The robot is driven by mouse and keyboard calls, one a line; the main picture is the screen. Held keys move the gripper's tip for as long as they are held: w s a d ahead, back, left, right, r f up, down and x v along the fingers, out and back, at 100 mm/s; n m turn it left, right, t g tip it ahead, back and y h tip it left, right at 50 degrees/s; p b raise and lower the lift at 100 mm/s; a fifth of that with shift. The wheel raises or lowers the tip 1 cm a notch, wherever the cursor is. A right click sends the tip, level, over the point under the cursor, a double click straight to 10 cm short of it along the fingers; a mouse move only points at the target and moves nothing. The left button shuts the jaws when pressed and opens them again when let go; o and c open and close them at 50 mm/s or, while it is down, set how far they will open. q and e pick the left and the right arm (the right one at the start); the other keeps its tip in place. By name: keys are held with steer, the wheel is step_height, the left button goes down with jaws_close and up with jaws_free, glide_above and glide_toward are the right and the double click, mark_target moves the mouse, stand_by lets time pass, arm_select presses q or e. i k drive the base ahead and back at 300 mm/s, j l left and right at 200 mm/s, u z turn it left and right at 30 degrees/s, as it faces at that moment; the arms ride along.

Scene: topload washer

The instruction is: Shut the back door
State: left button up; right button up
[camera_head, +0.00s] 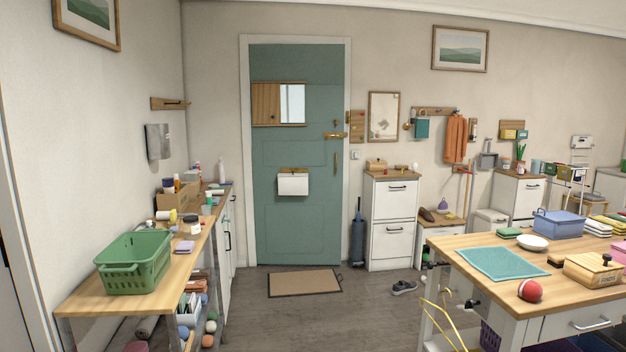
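The back door (297,215) is teal and stands in a white frame in the far wall. It lies in or very near its frame, with no clear gap; I cannot tell if it is latched. A brass handle (334,135) is on its right side, with a long vertical pull (336,162) below it. A small window (292,104), partly covered by a wooden panel, is in its upper half. A white holder (293,184) hangs on its middle. Neither of my grippers is in view.
A brown doormat (305,282) lies before the door. A wooden counter (115,303) with a green basket (135,262) runs along the left. A worktable (450,243) stands at the right front, with shoes (404,287) on the floor behind it. The middle floor is clear.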

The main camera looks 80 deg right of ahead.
mark_target(299, 220)
steer(key=l+z, duration=0.4)
steer(key=i+l+z, duration=0.15)
steer(key=l+z, duration=0.15)
steer(key=z, duration=0.15)
steer(key=i+l+z, duration=0.1)
steer(key=l+z, duration=0.3)
steer(key=i+l+z, duration=0.15)
steer(key=z, duration=0.25)
steer(key=i+l+z, duration=0.4)
steer(key=i+z, duration=0.35)
steer(key=i+l+z, duration=0.1)
steer(key=i+z, duration=0.4)
steer(key=i, duration=0.5)
steer(key=i+z, duration=0.1)
steer(key=i, duration=0.45)
steer(key=i+j+z, duration=0.15)
steer(key=i, duration=0.45)
steer(key=i+j+z, duration=0.1)
steer(key=i, duration=0.45)
steer(key=i+j+z, duration=0.1)
steer(key=i, duration=0.45)
steer(key=j+u, duration=0.1)
steer(key=u, duration=1.4)
